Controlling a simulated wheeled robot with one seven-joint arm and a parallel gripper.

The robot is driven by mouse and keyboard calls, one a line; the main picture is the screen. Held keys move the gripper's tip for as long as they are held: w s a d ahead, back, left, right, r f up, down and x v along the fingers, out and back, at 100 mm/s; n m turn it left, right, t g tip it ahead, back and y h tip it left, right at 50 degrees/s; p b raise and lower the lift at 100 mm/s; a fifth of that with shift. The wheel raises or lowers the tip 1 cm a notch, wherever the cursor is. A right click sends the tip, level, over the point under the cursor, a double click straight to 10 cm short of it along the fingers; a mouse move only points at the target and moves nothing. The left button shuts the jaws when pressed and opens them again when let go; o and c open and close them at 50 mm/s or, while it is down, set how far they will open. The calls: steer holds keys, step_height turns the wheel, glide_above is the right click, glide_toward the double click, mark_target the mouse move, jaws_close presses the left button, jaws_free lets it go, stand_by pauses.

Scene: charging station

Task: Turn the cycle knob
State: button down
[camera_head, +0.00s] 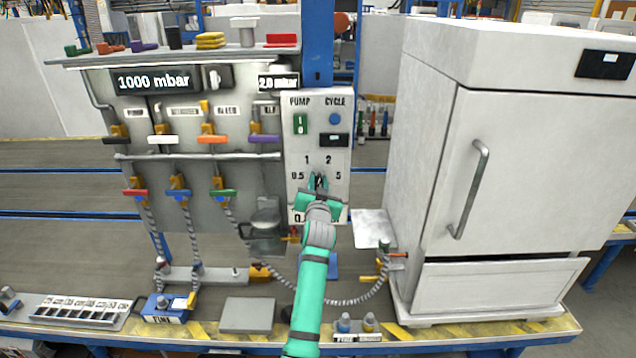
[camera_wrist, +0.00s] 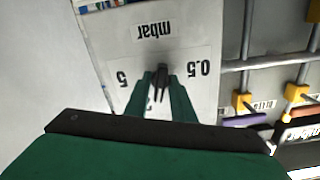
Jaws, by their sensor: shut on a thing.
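The black knob (camera_head: 319,181) sits low on the white control panel (camera_head: 342,205), inside a dial marked 0.5, 1, 2 and 5. My green gripper (camera_head: 319,188) is in front of it, with its two fingers on either side of the knob. In the wrist view, upside down, my gripper (camera_wrist: 160,95) is shut on the knob (camera_wrist: 161,76), between the labels 5 and 0.5. I cannot tell which mark the knob points to. Above the dial are a green PUMP switch (camera_head: 300,123) and a round blue button (camera_head: 335,118) under the word CYCLE. My gripper partly hides the panel's lower label.
A manifold with coloured valve handles (camera_head: 163,140) stands left of the panel. A large white cabinet (camera_head: 500,170) with a handle stands at right. A ribbed hose (camera_head: 350,300) loops in front.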

steer(key=n, duration=0.5)
steer(key=shift+n, duration=0.3)
steer(key=n, duration=0.6)
steer(key=shift+a, duration=0.15)
steer(key=n, duration=0.5)
steer(key=shift+f, duration=0.15)
steer(key=n, duration=0.4)
steer(key=shift+a+f+n, duration=0.1)
steer(key=shift+a+n, duration=0.05)
steer(key=shift+n, duration=0.15)
steer(key=c, duration=1.8)
jaws_free()
steer(key=shift+s, duration=0.1)
